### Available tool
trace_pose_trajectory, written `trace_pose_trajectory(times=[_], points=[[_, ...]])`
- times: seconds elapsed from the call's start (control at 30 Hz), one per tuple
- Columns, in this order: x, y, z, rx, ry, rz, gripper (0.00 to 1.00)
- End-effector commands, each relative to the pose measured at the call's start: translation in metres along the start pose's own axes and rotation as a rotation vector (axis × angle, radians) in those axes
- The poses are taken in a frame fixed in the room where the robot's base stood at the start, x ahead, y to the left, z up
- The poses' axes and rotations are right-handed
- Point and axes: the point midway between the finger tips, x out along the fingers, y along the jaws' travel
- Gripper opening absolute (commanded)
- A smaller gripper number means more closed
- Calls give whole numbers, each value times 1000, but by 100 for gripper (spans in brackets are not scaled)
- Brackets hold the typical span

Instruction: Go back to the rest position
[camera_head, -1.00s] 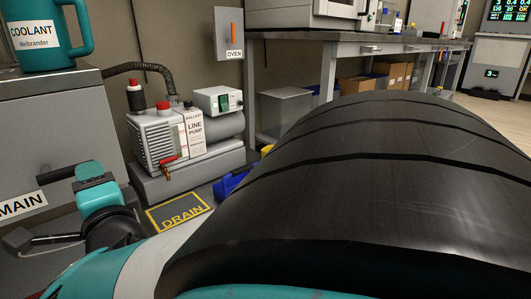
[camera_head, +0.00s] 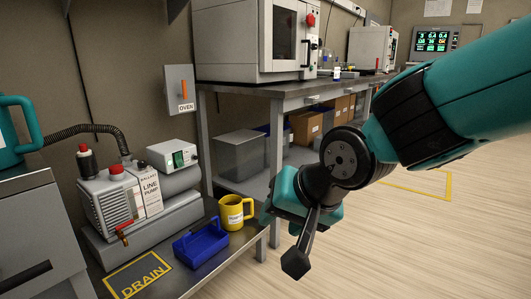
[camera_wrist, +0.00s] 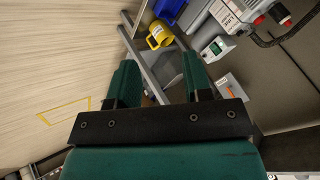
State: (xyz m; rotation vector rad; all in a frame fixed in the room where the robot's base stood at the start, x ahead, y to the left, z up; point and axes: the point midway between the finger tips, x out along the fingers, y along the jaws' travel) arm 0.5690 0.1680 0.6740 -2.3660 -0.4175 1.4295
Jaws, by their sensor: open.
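My gripper (camera_wrist: 160,78) is open and empty in the wrist view, with its two green fingers well apart. Between and beyond the fingers, that view shows the bench leg and a yellow mug (camera_wrist: 160,36), tilted by the camera angle. In the head view my teal and black arm reaches in from the right edge, and its hand end hangs in front of the bench over the open floor. Its fingertips are not clearly seen there.
The low bench at left holds a line pump (camera_head: 140,195), a blue tray (camera_head: 200,245) and the yellow mug (camera_head: 232,213). A grey cabinet (camera_head: 30,235) stands far left. The oven (camera_head: 262,42) sits on the long table behind. Pale floor (camera_head: 430,250) is clear at right.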

Motion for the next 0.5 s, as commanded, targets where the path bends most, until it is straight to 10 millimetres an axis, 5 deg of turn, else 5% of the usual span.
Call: trace_pose_trajectory(times=[0.03,0.1,0.37,0.5], points=[[-36,16,5,-63,-63,23,45],[-68,36,27,-172,-167,36,45],[-167,77,108,-529,-468,-37,45],[-198,60,96,-559,-489,-48,45]])
